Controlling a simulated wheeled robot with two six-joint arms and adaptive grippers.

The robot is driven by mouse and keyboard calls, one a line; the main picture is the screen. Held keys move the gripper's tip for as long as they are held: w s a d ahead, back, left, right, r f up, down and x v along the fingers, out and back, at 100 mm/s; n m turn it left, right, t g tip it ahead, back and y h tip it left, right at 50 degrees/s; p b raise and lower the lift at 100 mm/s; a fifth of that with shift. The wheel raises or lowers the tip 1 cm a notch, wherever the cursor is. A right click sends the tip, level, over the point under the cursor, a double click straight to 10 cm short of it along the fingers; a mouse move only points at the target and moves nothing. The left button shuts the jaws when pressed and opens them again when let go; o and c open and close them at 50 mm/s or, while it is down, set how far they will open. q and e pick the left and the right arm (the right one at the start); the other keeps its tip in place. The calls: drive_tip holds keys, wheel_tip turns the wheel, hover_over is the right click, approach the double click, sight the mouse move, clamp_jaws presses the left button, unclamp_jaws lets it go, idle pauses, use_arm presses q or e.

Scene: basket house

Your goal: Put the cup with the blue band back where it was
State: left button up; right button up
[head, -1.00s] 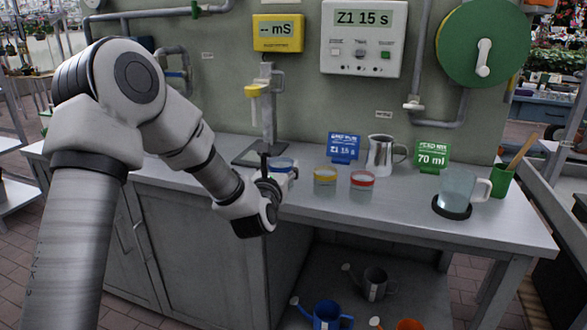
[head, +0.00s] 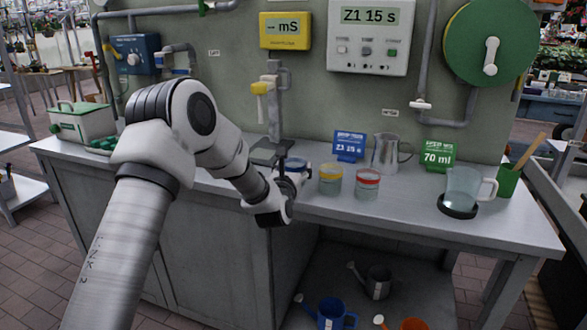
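The cup with the blue band (head: 296,164) is at the left end of a row of small glass cups on the grey bench, partly hidden by my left gripper (head: 291,176). The gripper's fingers are at the cup's near left side, and it appears shut on the cup; the fingertips are hard to make out. I cannot tell if the cup's bottom touches the bench. A yellow-banded cup (head: 330,180) and a red-banded cup (head: 367,185) stand to its right. My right gripper is not in view.
A yellow-tipped stand (head: 274,115) is behind the blue-banded cup. A blue sign (head: 349,146), steel jug (head: 386,154) and green sign (head: 438,155) stand behind the row. A glass jug (head: 463,188) sits at right on a dark round pad. The front right bench is clear.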

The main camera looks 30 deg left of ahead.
use_arm(q)
drive_tip(key=shift+r, duration=0.1)
drive_tip(key=shift+r+p, duration=0.25)
drive_tip(key=shift+p, duration=0.15)
drive_tip(key=b+v, duration=0.2)
drive_tip(key=v, duration=1)
drive_tip(key=s+d+f+m+g+h, duration=0.2)
drive_tip(key=s+d+f+m, duration=0.1)
drive_tip(key=f+m, duration=0.4)
drive_tip(key=s+d+f+m+g+h, duration=0.1)
drive_tip(key=s+d+f+m+g, duration=0.2)
drive_tip(key=f+m, duration=0.5)
drive_tip(key=s+d+f+m+g+h, duration=0.2)
drive_tip(key=s+d+f+m, duration=0.15)
drive_tip(key=f, duration=0.65)
drive_tip(key=s+d+f+m+g, duration=0.1)
drive_tip(key=s+f+m+g, duration=0.2)
drive_tip(key=s+f+m, duration=0.2)
drive_tip(key=s+d+f+m+g+h, duration=0.1)
drive_tip(key=s+d+f+m+g, duration=0.1)
drive_tip(key=s+f+m, duration=0.3)
drive_tip(key=s+d+f+m+g, duration=0.2)
drive_tip(key=s+f+m+g, duration=0.3)
drive_tip(key=s+m, duration=0.6)
drive_tip(key=s, duration=0.4)
drive_tip(key=shift+s+f+h, duration=0.3)
drive_tip(key=shift+s+f, duration=0.05)
drive_tip(key=shift+f, duration=0.05)
